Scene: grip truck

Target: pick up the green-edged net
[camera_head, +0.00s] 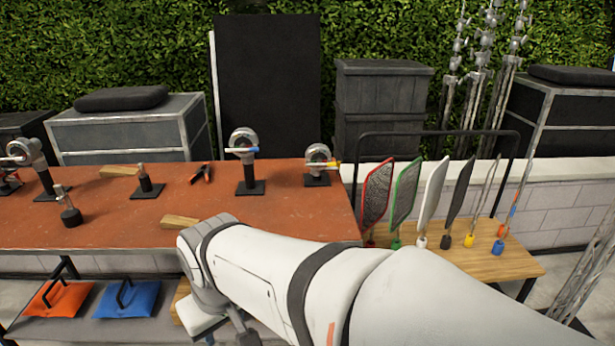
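The green-edged net (405,191) stands upright on the wooden rack (508,268) at the right, a grey mesh panel with a green rim and a green foot. It is between a red-edged net (378,192) on its left and a white-edged net (433,190) on its right. My white arm crosses the lower middle, in front of the rack's left end. My gripper (238,326) is low at the bottom edge, left of the nets and well apart from them. It is mostly cut off and hidden by my arm, so its opening does not show.
A dark-edged net (460,187) and several slim stands fill the rack's right side, under a black frame (440,134). An orange-brown table (110,217) at the left holds clamps and wood blocks. Orange (58,298) and blue (128,299) bags lie on a lower shelf.

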